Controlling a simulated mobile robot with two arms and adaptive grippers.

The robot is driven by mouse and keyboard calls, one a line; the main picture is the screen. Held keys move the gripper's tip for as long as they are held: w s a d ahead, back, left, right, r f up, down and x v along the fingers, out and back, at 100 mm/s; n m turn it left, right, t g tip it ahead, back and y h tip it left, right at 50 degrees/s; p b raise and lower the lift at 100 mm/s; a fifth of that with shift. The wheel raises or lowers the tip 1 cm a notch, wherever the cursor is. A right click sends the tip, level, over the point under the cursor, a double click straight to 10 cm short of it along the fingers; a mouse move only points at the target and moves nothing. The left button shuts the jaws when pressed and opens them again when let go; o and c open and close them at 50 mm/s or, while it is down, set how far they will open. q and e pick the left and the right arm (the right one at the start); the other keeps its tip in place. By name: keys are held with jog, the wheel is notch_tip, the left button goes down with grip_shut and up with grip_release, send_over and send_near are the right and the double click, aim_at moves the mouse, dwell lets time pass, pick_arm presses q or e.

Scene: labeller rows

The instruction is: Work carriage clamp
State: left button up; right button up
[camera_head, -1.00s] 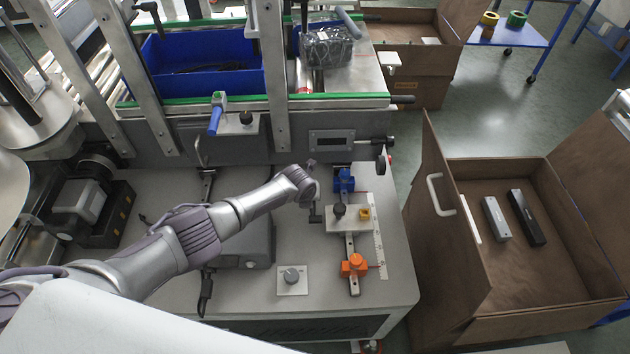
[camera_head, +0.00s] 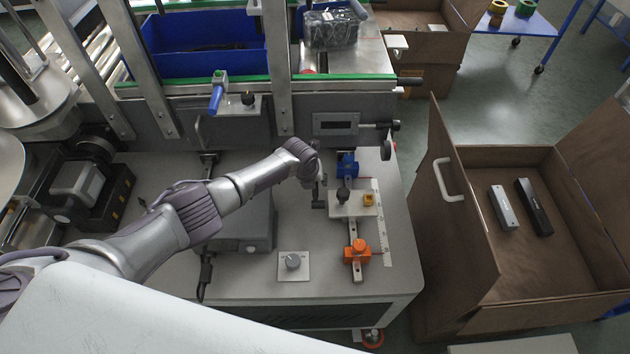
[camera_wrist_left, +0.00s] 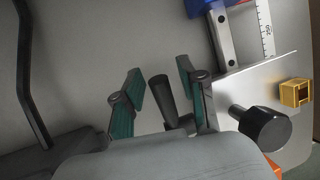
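A pale carriage plate (camera_head: 365,210) sits on a metal rail (camera_head: 355,234) on the grey bench top, with a black knob (camera_head: 343,196) and a small yellow block (camera_head: 369,199). In the left wrist view the plate (camera_wrist_left: 230,88), the knob (camera_wrist_left: 262,127) and the yellow block (camera_wrist_left: 295,92) are at the right. A dark lever (camera_wrist_left: 163,98) stands tilted between the teal finger pads of my left gripper (camera_wrist_left: 160,95). The fingers are open, with gaps to the lever on both sides. In the head view this gripper (camera_head: 318,190) is just left of the plate. My right gripper is not in view.
A blue block (camera_head: 347,165) and an orange block (camera_head: 357,252) sit on the rail on either side of the plate. A ruler (camera_head: 384,230) lies to the right. A dial plate (camera_head: 293,265) is in front. An open brown crate (camera_head: 470,318) stands right of the bench.

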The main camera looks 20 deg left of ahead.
pick_arm(q)
jog(key=v, duration=1.2)
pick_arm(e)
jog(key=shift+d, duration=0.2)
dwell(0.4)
